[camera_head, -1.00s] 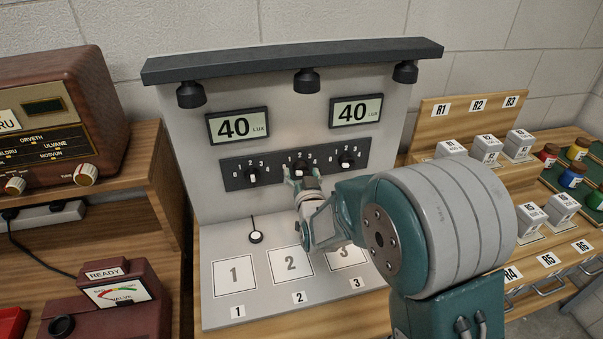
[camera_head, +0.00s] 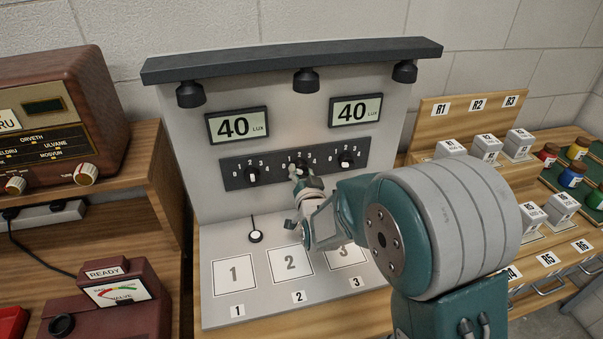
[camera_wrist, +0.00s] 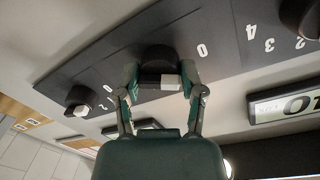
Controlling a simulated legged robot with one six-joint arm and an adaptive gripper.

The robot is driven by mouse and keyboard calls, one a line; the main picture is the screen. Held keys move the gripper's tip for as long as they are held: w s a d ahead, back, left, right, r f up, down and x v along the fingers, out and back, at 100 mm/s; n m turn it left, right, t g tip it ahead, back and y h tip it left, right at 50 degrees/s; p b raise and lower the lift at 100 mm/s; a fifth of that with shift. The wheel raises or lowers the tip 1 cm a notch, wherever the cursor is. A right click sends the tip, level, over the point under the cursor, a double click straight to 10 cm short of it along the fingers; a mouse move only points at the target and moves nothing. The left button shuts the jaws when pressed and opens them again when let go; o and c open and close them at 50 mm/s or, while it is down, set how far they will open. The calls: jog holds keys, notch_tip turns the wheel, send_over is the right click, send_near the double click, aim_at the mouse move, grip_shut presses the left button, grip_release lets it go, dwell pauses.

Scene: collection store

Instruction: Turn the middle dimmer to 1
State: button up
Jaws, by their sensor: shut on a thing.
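The middle dimmer (camera_head: 302,164) is a black knob with a white pointer mark on the dark panel (camera_head: 225,178). My gripper (camera_head: 305,178) is at it in the head view and partly covers it. In the wrist view, which is upside down, my gripper (camera_wrist: 160,80) is shut on the middle dimmer (camera_wrist: 158,58), one finger on each side. The white mark faces the palm, and a 0 shows beside the right-hand finger. Most of the dimmer's other digits are hidden there, so its exact setting is unclear. The left dimmer (camera_head: 252,175) and right dimmer (camera_head: 346,159) stand either side.
Two lux displays, left (camera_head: 237,126) and right (camera_head: 356,110), both read 40. Lamps hang from the dark top bar (camera_head: 290,60). A white push button (camera_head: 256,237) and numbered squares lie on the board below. A radio (camera_head: 55,115) stands at left, labelled blocks (camera_head: 487,147) at right.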

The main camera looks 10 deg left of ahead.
jog(key=shift+r+m, duration=0.1)
jog(key=shift+m, duration=2.1)
jog(key=o, duration=1.1)
jog(key=shift+w+g, duration=0.1)
jog(key=shift+g, duration=0.2)
jog(key=shift+o, duration=0.2)
jog(key=v, duration=1.2)
jog(key=shift+f, duration=0.2)
jog(key=shift+d, duration=0.1)
